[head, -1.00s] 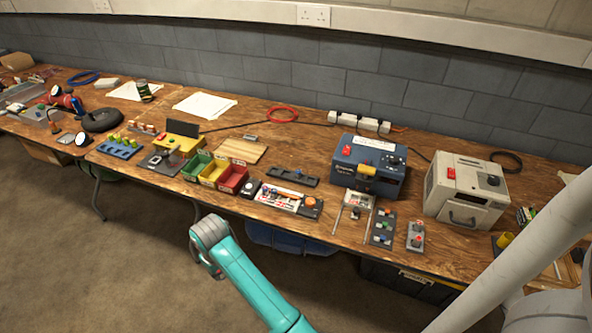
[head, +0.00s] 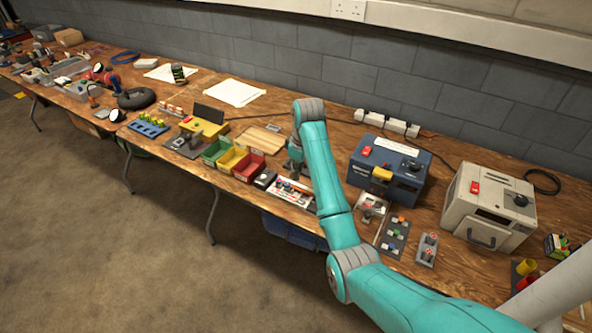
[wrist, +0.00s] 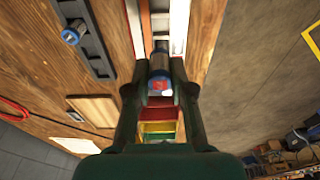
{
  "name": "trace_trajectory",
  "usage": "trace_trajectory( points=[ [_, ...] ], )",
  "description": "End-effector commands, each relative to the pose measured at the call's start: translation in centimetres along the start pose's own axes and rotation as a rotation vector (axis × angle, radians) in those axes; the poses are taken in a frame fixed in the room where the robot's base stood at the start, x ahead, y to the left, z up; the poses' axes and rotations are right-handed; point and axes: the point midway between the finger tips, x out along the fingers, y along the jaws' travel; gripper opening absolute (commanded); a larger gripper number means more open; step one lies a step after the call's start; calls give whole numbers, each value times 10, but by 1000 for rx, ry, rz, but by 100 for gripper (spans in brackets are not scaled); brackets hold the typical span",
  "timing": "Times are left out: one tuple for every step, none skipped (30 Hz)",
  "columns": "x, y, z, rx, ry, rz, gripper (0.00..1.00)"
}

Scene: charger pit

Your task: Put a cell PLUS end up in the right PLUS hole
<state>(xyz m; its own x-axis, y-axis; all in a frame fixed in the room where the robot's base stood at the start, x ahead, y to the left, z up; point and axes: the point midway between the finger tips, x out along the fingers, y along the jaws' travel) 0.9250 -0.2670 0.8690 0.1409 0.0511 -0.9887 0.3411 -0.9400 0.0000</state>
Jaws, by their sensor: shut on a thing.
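My gripper (head: 293,168) is over the middle of the bench, by the white tray (head: 305,202). In the wrist view, my gripper (wrist: 160,75) is shut on a blue cell (wrist: 158,62) with a grey metal part towards the top and a red-and-white mark at the near end. I cannot tell whether it touches the tray beneath. A dark holder block (wrist: 97,48) lies left of the gripper in the wrist view. Another blue cell with a pale end (wrist: 73,33) is at that block. In the head view my arm hides the block. The PLUS marks are too small to read.
Green (head: 214,152), yellow (head: 228,160) and red (head: 247,168) bins stand left of the tray. A wooden board (head: 262,139) lies behind them. A blue charger box (head: 385,175) and a beige box (head: 490,207) stand to the right. A red cable (wrist: 14,112) lies behind.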

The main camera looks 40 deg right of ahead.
Motion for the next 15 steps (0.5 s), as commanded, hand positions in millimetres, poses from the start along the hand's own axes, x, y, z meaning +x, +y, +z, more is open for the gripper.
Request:
trace_trajectory(
  points=[
    [2,0,0,0,-1,-1,0],
    [4,0,1,0,-1,-1,0],
    [6,-1,1,1,-1,-1,0],
    [7,-1,1,1,-1,-1,0],
    [9,-1,1,1,-1,-1,0],
    [11,-1,2,1,-1,-1,0],
    [13,-1,2,1,-1,0,0],
    [14,-1,2,1,-1,0,0],
    [16,-1,2,1,-1,-1,0],
    [18,-1,3,1,-1,-1,0],
    [20,-1,3,1,-1,-1,0],
    [22,-1,3,1,-1,-1,0],
    [23,-1,4,1,-1,-1,0],
    [24,-1,4,1,-1,-1,0],
    [26,-1,4,1,-1,0,0]
  ],
)
